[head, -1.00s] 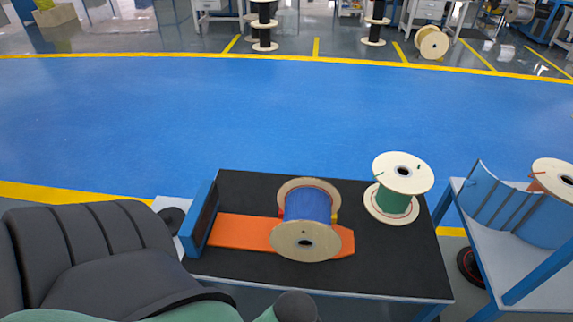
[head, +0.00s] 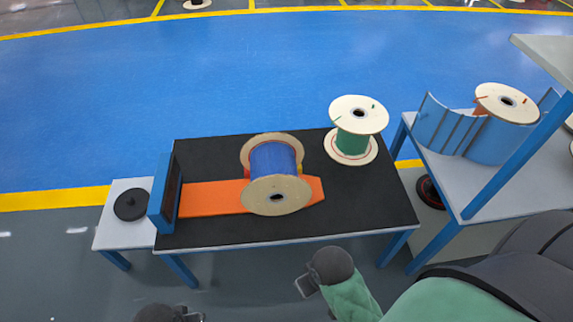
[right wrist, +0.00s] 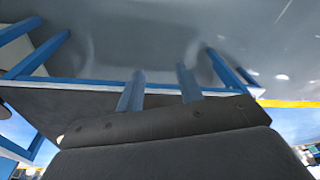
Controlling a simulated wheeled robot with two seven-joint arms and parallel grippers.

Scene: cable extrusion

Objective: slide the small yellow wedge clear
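A blue-wound spool (head: 275,160) with pale wooden flanges lies on its side on an orange strip (head: 208,197) on the black-topped table. My left gripper's fingers do not show; only dark arm parts show at the bottom of the head view.
A green-wound spool (head: 356,143) stands upright at the table's back right. A blue upright plate (head: 163,195) stands at the left end, beside a side table with a black disc (head: 131,204). A blue-framed rack (head: 470,150) with another spool is on the right.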

